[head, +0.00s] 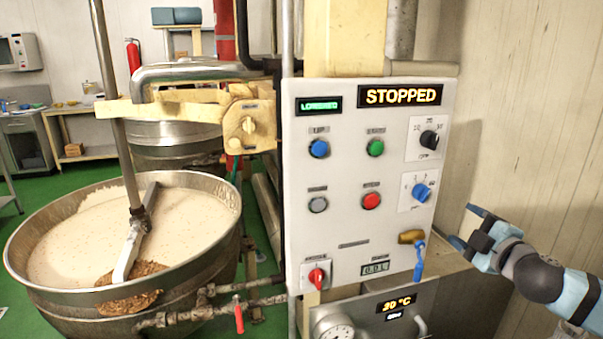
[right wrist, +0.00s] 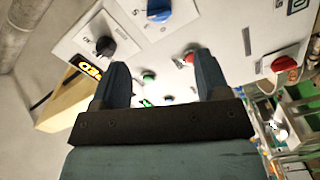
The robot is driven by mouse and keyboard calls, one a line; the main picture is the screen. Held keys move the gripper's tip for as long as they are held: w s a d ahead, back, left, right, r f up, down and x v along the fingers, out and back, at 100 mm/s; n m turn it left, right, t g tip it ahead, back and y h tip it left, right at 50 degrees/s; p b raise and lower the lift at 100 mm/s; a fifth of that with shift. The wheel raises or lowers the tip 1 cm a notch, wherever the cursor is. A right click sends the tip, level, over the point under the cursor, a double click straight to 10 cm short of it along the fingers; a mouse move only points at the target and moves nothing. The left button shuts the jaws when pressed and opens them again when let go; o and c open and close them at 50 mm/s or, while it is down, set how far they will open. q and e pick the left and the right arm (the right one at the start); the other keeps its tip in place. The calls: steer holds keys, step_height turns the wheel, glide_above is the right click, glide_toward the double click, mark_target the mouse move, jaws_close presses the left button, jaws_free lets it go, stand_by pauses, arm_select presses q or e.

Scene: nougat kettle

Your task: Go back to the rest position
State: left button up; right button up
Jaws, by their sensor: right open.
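My right gripper (head: 466,229) is in the head view at the right, beside the white control panel (head: 300,225) and apart from it. Its jaws are open with nothing between them. In the right wrist view the two dark fingers (right wrist: 158,85) stand apart, with the panel beyond them. The panel display (head: 401,95) reads STOPPED. The panel carries a blue button (head: 319,148), a green button (head: 375,147), a red button (head: 371,200), a black knob (head: 429,139) and a blue knob (head: 420,192). My left gripper is in neither view.
A large steel kettle (head: 232,245) holds pale nougat mix (head: 75,243), with a stirrer arm (head: 130,240) in it. A blue-handled valve (head: 418,265) sticks out at the panel's lower right. A bare wall (head: 535,130) stands behind my right arm.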

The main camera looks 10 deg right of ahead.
steer(key=s+a+f+m+g+p, duration=0.1)
steer(key=s+a+f+m+p, duration=0.15)
steer(key=f, duration=0.45)
steer(key=s+a+f+m+g+p, duration=0.1)
steer(key=s+a+f+g, duration=0.15)
steer(key=f, duration=0.45)
steer(key=s+a+f+m+g+y+p, duration=0.2)
steer(key=s+a+f+m+p, duration=0.3)
steer(key=s+a+f, duration=1.3)
steer(key=s+a+m+g, duration=0.1)
steer(key=m, duration=0.2)
steer(key=shift+s+a+f, duration=0.25)
steer(key=shift+a, duration=0.15)
steer(key=shift+g, duration=0.25)
